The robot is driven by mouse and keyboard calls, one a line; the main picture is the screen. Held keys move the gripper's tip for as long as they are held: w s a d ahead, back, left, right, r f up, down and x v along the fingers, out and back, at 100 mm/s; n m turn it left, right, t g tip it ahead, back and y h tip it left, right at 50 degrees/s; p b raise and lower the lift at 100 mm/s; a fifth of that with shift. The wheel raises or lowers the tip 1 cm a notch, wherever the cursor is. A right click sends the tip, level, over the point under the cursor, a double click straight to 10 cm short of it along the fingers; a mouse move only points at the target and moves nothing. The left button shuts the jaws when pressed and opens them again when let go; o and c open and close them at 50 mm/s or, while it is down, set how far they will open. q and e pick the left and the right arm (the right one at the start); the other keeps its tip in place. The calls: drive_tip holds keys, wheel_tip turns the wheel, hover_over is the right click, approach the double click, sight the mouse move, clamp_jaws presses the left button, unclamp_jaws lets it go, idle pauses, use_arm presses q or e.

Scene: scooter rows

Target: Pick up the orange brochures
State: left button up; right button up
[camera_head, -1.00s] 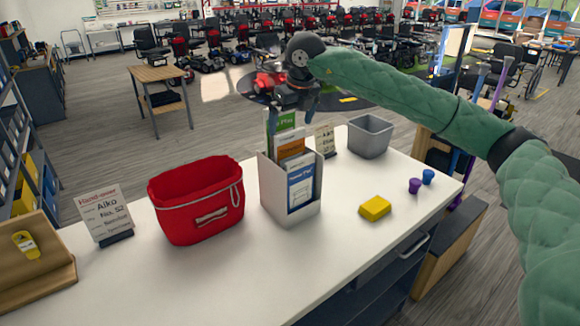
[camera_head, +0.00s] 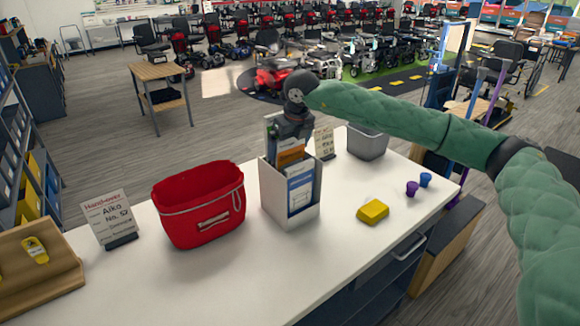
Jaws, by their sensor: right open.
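The orange brochures (camera_head: 291,157) stand in a white brochure holder (camera_head: 274,196) at the middle of the white table. Blue and white brochures (camera_head: 300,190) stand in front of them in the same holder. My right gripper (camera_head: 292,140) points down at the top of the holder, right at the upper part of the orange brochures. Its fingers are open; their tips are partly hidden among the brochures, and I cannot tell whether they touch. My left gripper is not in view.
A red bag (camera_head: 198,205) stands left of the holder, with a name sign (camera_head: 108,220) beyond it. A grey bin (camera_head: 367,143) and a small sign (camera_head: 324,142) stand behind right. A yellow block (camera_head: 373,211) and two small purple and blue pieces (camera_head: 412,188) lie at right.

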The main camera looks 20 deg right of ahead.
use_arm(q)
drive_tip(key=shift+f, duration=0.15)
use_arm(e)
drive_tip(key=shift+f, duration=0.2)
drive_tip(key=c, duration=1)
drive_tip(key=shift+r, duration=0.15)
drive_tip(key=shift+r, duration=0.2)
use_arm(q)
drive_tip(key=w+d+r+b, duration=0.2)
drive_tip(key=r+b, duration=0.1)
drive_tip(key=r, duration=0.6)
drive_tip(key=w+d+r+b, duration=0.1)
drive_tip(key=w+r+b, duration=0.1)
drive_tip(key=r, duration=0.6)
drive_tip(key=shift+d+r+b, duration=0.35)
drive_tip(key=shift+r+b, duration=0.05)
drive_tip(key=shift+b, duration=0.15)
use_arm(e)
drive_tip(key=shift+r, duration=8.75)
